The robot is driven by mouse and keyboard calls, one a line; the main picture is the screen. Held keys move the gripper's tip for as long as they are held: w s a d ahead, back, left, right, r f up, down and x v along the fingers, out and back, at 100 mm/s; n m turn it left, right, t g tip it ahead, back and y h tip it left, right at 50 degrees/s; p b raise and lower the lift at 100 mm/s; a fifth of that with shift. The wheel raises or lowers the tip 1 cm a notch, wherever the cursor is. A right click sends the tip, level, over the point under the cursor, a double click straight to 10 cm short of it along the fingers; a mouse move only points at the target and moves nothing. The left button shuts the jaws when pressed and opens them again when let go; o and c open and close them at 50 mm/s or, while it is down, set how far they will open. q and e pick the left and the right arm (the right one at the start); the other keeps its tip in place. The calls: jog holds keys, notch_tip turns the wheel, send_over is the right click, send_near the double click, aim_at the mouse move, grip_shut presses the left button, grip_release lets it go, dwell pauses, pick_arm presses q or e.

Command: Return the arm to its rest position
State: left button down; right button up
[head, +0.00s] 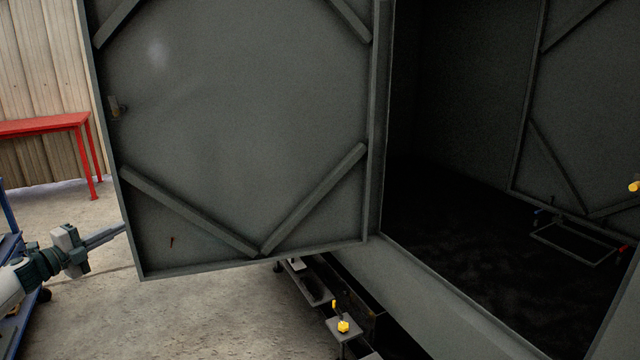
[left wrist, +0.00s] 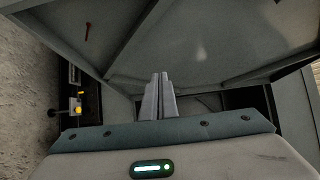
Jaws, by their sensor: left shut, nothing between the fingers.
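My left gripper (head: 120,230) comes in from the left in the head view, its fingers pointing at the lower left edge of a large grey door panel (head: 240,110). The fingertips end at or just behind that edge; I cannot tell whether they touch it. In the left wrist view the two fingers (left wrist: 159,82) are together with nothing between them, and the braced door panel (left wrist: 190,40) fills the area ahead. My right gripper is not in view.
The door stands open beside a dark enclosure (head: 450,215) with a metal frame (head: 575,245) on its floor. A yellow knob (head: 343,326) sits on a step below the door. A red table (head: 45,125) stands back left. Some concrete floor (head: 200,320) is clear.

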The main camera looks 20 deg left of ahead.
pick_arm(q)
jog(key=s+d+f+n+g+y, duration=0.1)
jog(key=s+d+f+n, duration=0.2)
jog(key=f, duration=1)
jog(key=d+f+n+g+y, duration=0.1)
jog(key=d+f+n, duration=0.3)
jog(key=f, duration=0.9)
jog(key=s+d+f+n+g, duration=0.2)
jog(key=s+d+f, duration=0.2)
jog(key=d+f, duration=0.5)
jog(key=s+d+f+n+g, duration=0.1)
jog(key=s+d+f, duration=0.4)
jog(key=f, duration=0.7)
jog(key=s+d+f+n+g, duration=0.2)
jog(key=s+d+f, duration=0.4)
jog(key=d, duration=0.8)
jog(key=s+d+f+n+g+h, duration=0.1)
jog(key=s+d+f, duration=0.5)
jog(key=d, duration=0.9)
jog(key=s+d+f+n+g+h, duration=0.1)
jog(key=s+d+f+n+g, duration=0.2)
jog(key=s+d+f, duration=0.4)
jog(key=d+f, duration=0.1)
jog(key=d, duration=0.7)
jog(key=shift+f+n, duration=0.15)
jog(key=shift+n, duration=0.15)
jog(key=shift+s, duration=0.1)
